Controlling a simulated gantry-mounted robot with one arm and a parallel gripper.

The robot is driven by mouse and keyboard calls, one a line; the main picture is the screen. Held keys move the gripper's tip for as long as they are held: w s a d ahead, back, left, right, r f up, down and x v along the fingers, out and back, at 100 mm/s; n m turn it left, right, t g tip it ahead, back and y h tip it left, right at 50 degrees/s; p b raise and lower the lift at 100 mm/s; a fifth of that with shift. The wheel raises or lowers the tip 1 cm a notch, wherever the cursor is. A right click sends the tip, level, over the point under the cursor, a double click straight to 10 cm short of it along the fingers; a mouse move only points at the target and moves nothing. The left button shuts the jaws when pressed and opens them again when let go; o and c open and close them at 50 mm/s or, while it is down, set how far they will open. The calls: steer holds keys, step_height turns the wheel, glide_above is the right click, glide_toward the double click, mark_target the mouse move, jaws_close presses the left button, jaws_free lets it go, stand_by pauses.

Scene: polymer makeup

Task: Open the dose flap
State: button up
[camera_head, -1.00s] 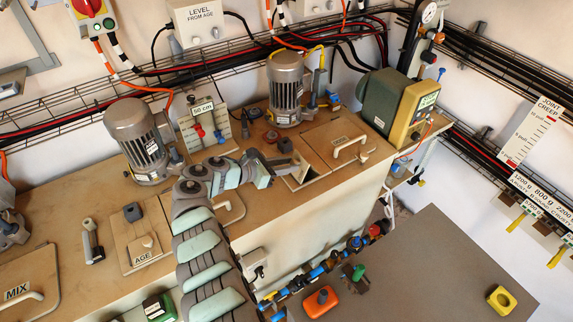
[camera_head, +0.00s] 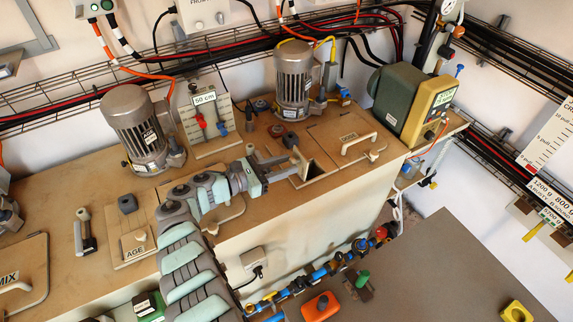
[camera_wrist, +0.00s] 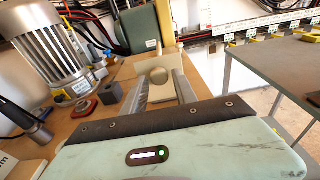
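The dose flap (camera_head: 300,165) is a small beige plate beside the lid labelled DOSE. It stands tilted up, with a dark opening (camera_head: 316,169) showing to its right. In the wrist view the flap's face with a round knob (camera_wrist: 158,76) faces me, just ahead of my fingers. My gripper (camera_head: 280,164) is at the flap's left side. Its two grey fingers are spread apart, and in the wrist view my gripper (camera_wrist: 164,90) has a gap between the fingertips. Whether a finger touches the flap or knob, I cannot tell.
A handled DOSE lid (camera_head: 335,128) lies right of the opening. A grey motor (camera_head: 294,82) and a green-and-yellow unit (camera_head: 412,103) stand behind. The AGE flap (camera_head: 138,242) lies shut at left. Valved pipes (camera_head: 320,270) run below the bench front.

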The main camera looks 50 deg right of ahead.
steer(key=shift+o, duration=1)
steer(key=v, duration=1)
steer(key=shift+w+a, duration=0.1)
steer(key=shift+a, duration=0.3)
